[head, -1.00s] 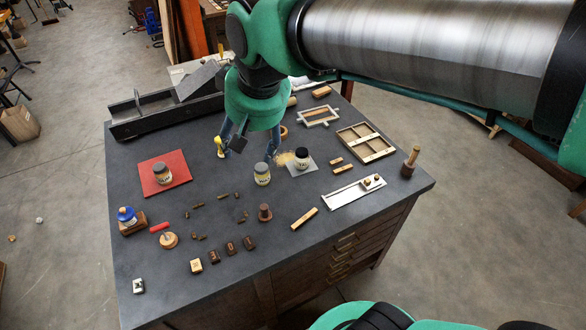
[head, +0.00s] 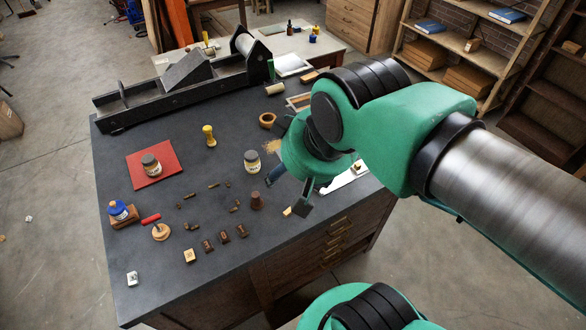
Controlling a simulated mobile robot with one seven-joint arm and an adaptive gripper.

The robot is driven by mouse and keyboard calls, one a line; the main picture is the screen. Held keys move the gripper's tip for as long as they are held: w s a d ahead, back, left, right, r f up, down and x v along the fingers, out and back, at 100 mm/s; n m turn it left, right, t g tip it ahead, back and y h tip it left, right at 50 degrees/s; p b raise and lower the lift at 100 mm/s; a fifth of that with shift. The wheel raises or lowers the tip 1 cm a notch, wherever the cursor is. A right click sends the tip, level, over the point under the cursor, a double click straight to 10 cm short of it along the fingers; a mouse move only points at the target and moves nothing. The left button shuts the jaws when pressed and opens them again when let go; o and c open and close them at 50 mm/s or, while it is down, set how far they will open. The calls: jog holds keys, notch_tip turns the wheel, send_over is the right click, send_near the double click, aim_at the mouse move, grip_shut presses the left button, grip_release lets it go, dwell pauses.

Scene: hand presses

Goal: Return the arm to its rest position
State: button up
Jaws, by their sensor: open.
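My arm is green with a bare metal link and comes in from the right. My gripper (head: 289,195) hangs over the right part of the dark bench top (head: 120,185), above its front right area. Its two fingers are apart and nothing shows between them. A labelled jar (head: 252,162) stands upright to the left of the gripper, apart from it. A brown turned piece (head: 257,201) stands left of the fingers.
A red mat (head: 137,172) bears another jar (head: 151,165). A long black press (head: 150,107) fills the back edge. Shelves (head: 480,50) stand behind at right.

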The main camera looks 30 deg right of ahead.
jog(key=shift+f, duration=0.1)
notch_tip(320, 180, down, 5)
jog(key=b, duration=0.5)
